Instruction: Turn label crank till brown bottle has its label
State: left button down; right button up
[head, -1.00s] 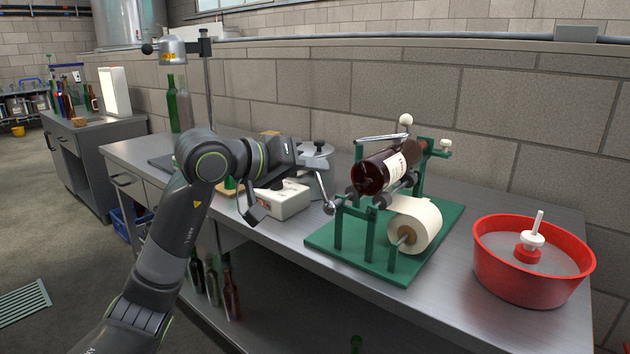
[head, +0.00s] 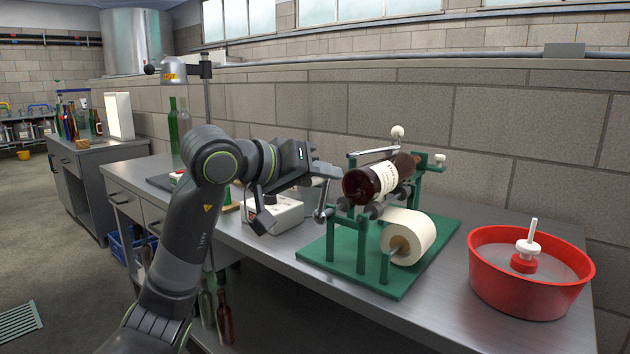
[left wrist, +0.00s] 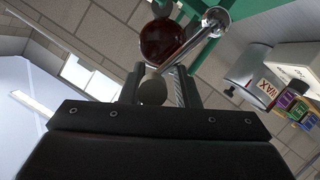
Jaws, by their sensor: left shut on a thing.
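The brown bottle (head: 362,187) lies on its side on the rollers of the green labelling stand (head: 345,262). A white label (head: 388,177) shows on its side; its far side is hidden. The label roll (head: 412,238) hangs on the stand below it. The metal crank (head: 319,213) is at the stand's left side. My left gripper (head: 326,178) is at the crank and shut on its handle. In the left wrist view the rounded handle end (left wrist: 153,91) sits between the fingers, with the crank arm (left wrist: 204,38) and bottle (left wrist: 165,42) beyond. My right gripper is out of view.
A red tub (head: 530,290) with a white-and-red piece inside stands to the right of the stand on the steel bench. A white box (head: 275,213) is behind my left gripper. A green bottle (head: 174,125) stands further back. The block wall runs behind the bench.

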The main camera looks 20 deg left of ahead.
pick_arm(q)
jog(key=shift+s+d+f, duration=0.15)
jog(key=shift+d+f, duration=0.15)
jog(key=shift+f, duration=0.2)
jog(key=c, duration=1.5)
grip_release()
jog(key=shift+o, duration=0.8)
jog(key=shift+d+r, duration=0.1)
jog(key=shift+r, duration=0.15)
